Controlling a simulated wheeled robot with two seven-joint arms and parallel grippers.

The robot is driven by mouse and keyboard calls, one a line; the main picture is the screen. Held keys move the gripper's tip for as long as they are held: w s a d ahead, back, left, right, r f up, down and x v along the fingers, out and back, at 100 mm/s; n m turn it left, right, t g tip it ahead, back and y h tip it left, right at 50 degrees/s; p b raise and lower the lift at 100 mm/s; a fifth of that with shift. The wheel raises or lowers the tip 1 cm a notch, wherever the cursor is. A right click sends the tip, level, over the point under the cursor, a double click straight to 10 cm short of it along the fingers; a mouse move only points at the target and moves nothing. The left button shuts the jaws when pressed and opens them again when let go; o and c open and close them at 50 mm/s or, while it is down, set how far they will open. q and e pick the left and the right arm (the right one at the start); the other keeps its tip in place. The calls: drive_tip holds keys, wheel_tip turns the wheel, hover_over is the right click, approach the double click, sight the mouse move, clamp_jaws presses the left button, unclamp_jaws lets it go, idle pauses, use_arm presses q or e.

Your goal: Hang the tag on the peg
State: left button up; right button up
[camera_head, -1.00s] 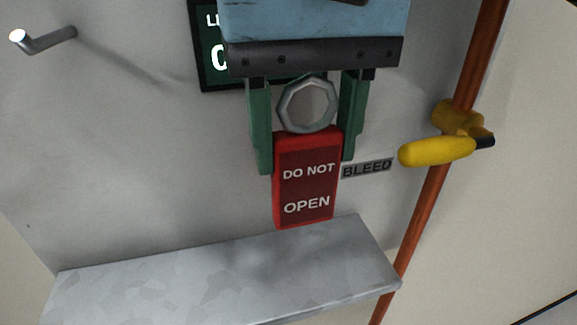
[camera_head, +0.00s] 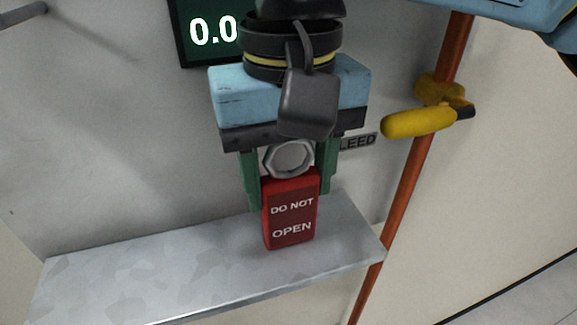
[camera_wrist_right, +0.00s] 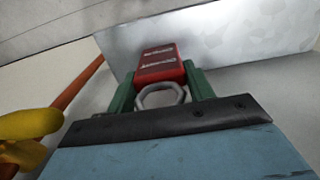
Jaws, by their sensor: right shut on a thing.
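The red tag (camera_head: 291,210) reads "DO NOT OPEN" and has a grey metal ring (camera_head: 289,158) at its top. My right gripper (camera_head: 290,194) has its green fingers shut on the tag, one on each side. The tag hangs upright in front of the wall and overlaps the shelf in the head view; whether it touches the shelf I cannot tell. The tag (camera_wrist_right: 160,64) and ring (camera_wrist_right: 161,95) also show in the right wrist view, between the fingers. The peg (camera_head: 22,14) sticks out of the wall at the far upper left, partly cut off. My left gripper is not in view.
A grey metal shelf (camera_head: 120,280) juts out below. A copper tube (camera_head: 400,190) with a yellow valve handle (camera_head: 418,122) runs down on the right. A dark display (camera_head: 205,30) is on the wall behind my arm.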

drive_tip(key=o, duration=1)
drive_tip(key=shift+c, duration=0.2)
drive_tip(key=shift+w, duration=0.1)
